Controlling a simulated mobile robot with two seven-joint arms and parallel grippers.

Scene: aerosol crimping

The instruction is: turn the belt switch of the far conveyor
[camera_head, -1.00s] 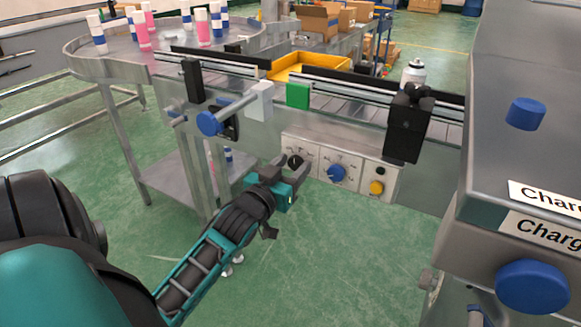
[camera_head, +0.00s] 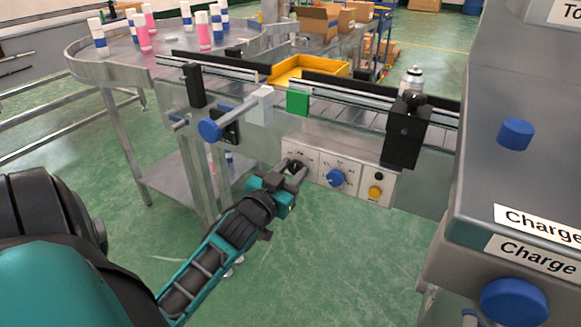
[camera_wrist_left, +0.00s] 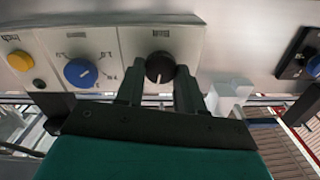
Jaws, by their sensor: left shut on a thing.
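The far conveyor (camera_head: 340,115) carries a control panel (camera_head: 315,172) on its front side. The panel has a black knob at its left end, a blue dial (camera_head: 335,178) in the middle and a yellow button (camera_head: 375,192) at the right. My left gripper (camera_head: 297,171) is at the black knob in the head view. In the left wrist view, the black knob (camera_wrist_left: 160,67) sits between the two fingertips, and the gripper is shut on it. The fingers partly hide the knob in the head view. My right gripper is not in view.
A round table (camera_head: 110,65) with several bottles stands at the back left. A grey machine labelled "Charge" (camera_head: 535,240) fills the right side. The green floor below the panel is clear.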

